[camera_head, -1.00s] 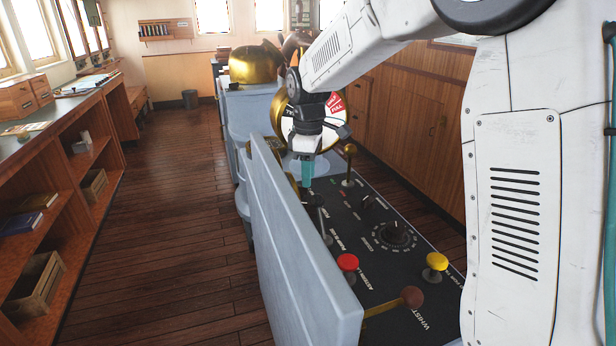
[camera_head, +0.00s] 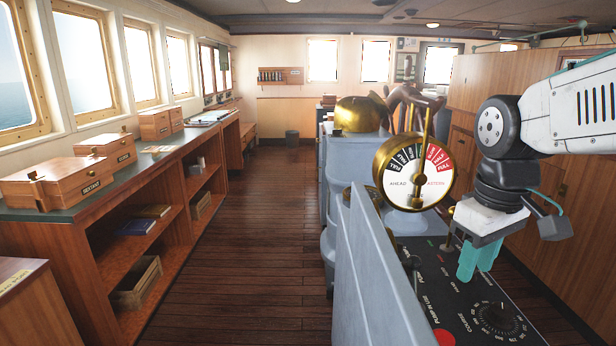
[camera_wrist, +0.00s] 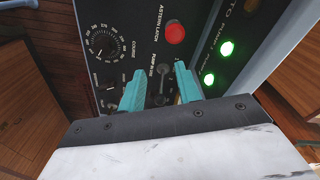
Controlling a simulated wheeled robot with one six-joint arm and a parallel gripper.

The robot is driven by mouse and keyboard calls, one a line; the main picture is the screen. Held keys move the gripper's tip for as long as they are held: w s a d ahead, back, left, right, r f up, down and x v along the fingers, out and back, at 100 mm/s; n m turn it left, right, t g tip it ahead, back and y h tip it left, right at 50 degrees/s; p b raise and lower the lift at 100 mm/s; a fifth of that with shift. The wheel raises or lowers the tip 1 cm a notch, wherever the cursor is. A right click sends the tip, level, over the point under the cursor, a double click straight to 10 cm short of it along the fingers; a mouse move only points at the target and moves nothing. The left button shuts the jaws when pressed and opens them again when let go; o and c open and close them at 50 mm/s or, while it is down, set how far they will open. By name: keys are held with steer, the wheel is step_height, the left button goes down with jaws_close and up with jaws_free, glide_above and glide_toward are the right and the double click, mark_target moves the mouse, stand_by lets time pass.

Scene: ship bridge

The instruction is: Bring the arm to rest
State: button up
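My gripper (camera_head: 475,268) hangs at the right of the head view above the black control panel (camera_head: 462,312), with its teal fingers pointing down. The arm comes in from the right edge. In the wrist view, the two fingertips (camera_wrist: 160,88) stand apart with only the panel showing between them, so the gripper is open and empty. The panel's red button (camera_wrist: 175,32) and a black dial (camera_wrist: 104,42) lie beyond the fingers. I cannot tell how high the tips are above the panel.
A brass telegraph (camera_head: 414,172) marked ahead and astern stands just left of my gripper. The grey console side (camera_head: 372,270) rises left of the panel. Wooden shelving (camera_head: 165,230) lines the left wall. The wooden floor (camera_head: 250,240) between is clear.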

steer(key=s+f+m, duration=0.3)
steer(key=s+m, duration=0.1)
steer(key=s, duration=1)
steer(key=shift+d+m, duration=0.4)
